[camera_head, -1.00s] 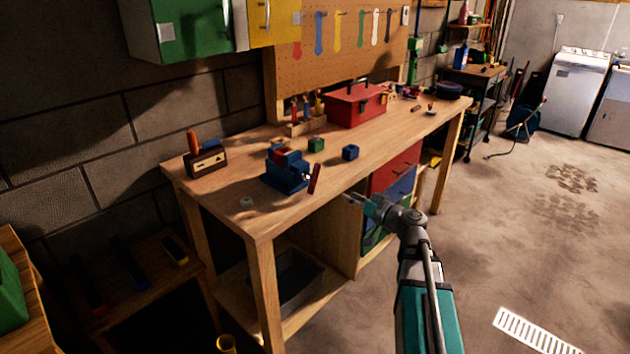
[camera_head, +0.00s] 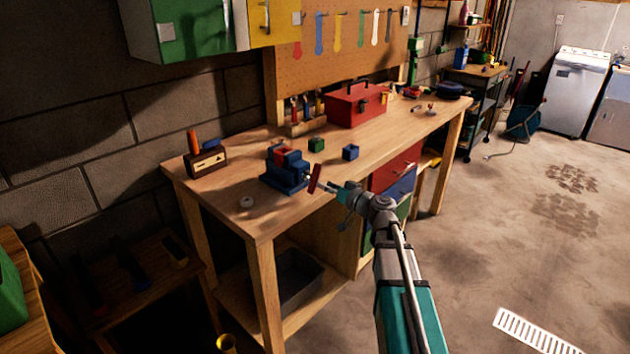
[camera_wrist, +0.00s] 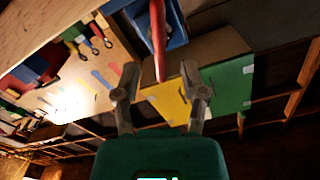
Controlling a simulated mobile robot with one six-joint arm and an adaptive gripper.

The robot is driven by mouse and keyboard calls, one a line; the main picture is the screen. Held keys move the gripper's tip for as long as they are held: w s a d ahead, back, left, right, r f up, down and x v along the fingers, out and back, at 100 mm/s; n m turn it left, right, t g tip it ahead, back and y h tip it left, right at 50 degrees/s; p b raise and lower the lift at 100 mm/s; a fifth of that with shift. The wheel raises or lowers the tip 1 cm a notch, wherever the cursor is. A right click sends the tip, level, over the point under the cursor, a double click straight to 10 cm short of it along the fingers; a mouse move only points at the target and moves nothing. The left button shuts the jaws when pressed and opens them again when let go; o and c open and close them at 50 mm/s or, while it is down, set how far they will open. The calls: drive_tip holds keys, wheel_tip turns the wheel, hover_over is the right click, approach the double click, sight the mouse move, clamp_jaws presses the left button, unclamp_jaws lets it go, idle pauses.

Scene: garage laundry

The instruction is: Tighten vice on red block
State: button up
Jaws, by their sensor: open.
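A blue vice (camera_head: 285,173) stands near the front edge of the wooden workbench, with a red block (camera_head: 291,156) at its jaws. Its red handle (camera_head: 315,178) sticks up at a tilt on the vice's right side, at the bench edge. My gripper (camera_head: 330,187) is open just right of the handle. In the wrist view, the red handle (camera_wrist: 158,40) comes down from the top between the two open fingers (camera_wrist: 160,95). I cannot tell whether a finger touches it. Part of the blue vice (camera_wrist: 172,25) shows behind the handle.
On the workbench (camera_head: 235,218) stand a green block (camera_head: 316,145), a blue block (camera_head: 350,152), a red toolbox (camera_head: 357,104) and a wooden box (camera_head: 206,162). A small pale round thing (camera_head: 247,202) lies near the left corner. Open floor lies to the right.

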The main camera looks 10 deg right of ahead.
sight(317, 180)
drive_tip(key=shift+x, duration=2.5)
drive_tip(key=shift+c, duration=0.2)
clamp_jaws()
